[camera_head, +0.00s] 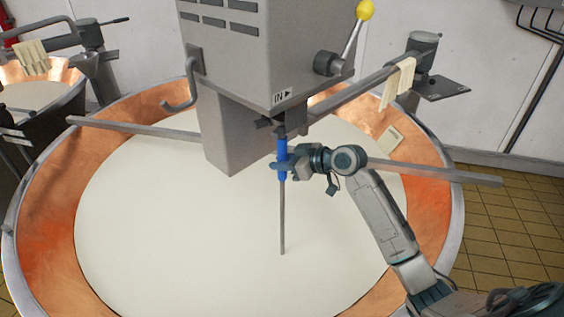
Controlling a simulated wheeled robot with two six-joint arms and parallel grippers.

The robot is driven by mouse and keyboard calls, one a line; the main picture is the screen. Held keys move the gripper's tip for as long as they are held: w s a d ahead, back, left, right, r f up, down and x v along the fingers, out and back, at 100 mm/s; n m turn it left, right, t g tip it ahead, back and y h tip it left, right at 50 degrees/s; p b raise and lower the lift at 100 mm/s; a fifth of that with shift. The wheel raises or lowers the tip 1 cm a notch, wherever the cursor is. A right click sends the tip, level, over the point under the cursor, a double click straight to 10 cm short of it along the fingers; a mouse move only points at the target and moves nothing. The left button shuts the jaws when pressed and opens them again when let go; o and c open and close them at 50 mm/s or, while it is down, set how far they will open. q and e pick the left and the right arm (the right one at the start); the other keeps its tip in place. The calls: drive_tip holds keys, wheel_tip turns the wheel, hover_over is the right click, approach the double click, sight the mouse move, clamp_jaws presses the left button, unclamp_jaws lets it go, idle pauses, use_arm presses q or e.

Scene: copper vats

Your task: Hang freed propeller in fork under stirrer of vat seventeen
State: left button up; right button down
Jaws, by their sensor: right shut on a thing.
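The grey stirrer housing (228,60) hangs over the vat (52,215), a copper bowl with a steel rim and a white, milky filling. A dark fork-like fitting (278,126) sits under the housing. Just below it stands the propeller's blue upper part (282,146), upright, with a thin grey rod (282,220) running down over the white surface. My right gripper (283,163) is shut on the blue part from the right. Whether the top of the blue part sits in the fitting or only close under it, I cannot tell. My left gripper is not in view.
Grey bars (130,127) cross the vat, one reaching past the right rim (450,173). A lever with a yellow knob (365,10) and a grey hook (180,95) stick out from the housing. Pale cloths (398,82) hang at the back right. A second vat (38,90) stands at left.

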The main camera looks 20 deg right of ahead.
idle(0.3)
drive_tip(key=c, duration=1.1)
unclamp_jaws()
drive_tip(key=shift+d, duration=0.1)
drive_tip(key=shift+f, duration=0.15)
use_arm(q)
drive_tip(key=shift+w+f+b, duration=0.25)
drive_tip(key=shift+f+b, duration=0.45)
drive_tip(key=shift+b, duration=0.1)
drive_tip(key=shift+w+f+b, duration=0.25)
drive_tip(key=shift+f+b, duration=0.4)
drive_tip(key=shift+b, duration=0.1)
use_arm(e)
drive_tip(key=v, duration=1.1)
